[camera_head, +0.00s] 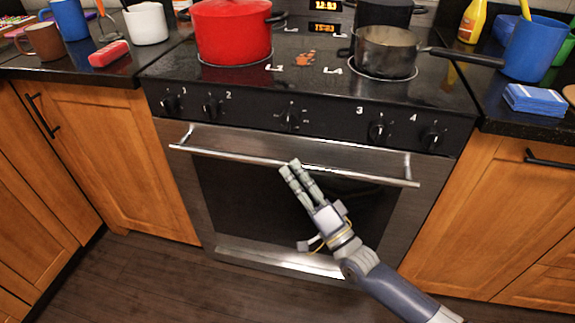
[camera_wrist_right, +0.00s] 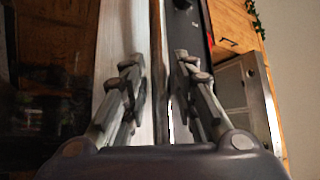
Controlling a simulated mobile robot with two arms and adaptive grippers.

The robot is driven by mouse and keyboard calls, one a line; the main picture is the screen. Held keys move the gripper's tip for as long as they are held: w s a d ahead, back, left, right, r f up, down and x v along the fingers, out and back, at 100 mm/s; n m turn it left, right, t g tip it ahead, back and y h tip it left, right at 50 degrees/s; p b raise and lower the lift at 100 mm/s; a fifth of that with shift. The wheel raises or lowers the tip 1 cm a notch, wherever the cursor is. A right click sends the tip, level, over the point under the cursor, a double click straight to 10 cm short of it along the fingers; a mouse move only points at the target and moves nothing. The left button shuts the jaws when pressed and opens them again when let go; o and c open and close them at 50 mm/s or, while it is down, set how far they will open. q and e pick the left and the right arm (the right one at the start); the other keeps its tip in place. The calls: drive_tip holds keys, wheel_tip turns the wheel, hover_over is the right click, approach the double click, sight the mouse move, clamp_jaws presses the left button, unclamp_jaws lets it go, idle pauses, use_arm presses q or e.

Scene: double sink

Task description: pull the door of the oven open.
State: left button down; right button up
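The oven (camera_head: 222,236) has a steel-framed door with a dark window, and the door is closed. Its long silver handle (camera_head: 232,156) runs across the top of the door. My right gripper (camera_head: 290,167) is at the middle of the handle, with its fingertips overlapping the bar. In the right wrist view the handle (camera_wrist_right: 158,80) runs upright between the two fingers of my right gripper (camera_wrist_right: 158,75). The fingers are close on either side of it; whether they press on it is unclear. My left gripper is not in view.
A red pot (camera_head: 232,35) and a steel pan (camera_head: 385,52) stand on the stovetop above. Knobs (camera_head: 290,118) line the panel over the handle. Wooden cabinets (camera_head: 125,165) flank the oven. The floor (camera_head: 130,275) before the door shows no loose objects.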

sight(288, 165)
drive_tip(key=shift+x, duration=1.7)
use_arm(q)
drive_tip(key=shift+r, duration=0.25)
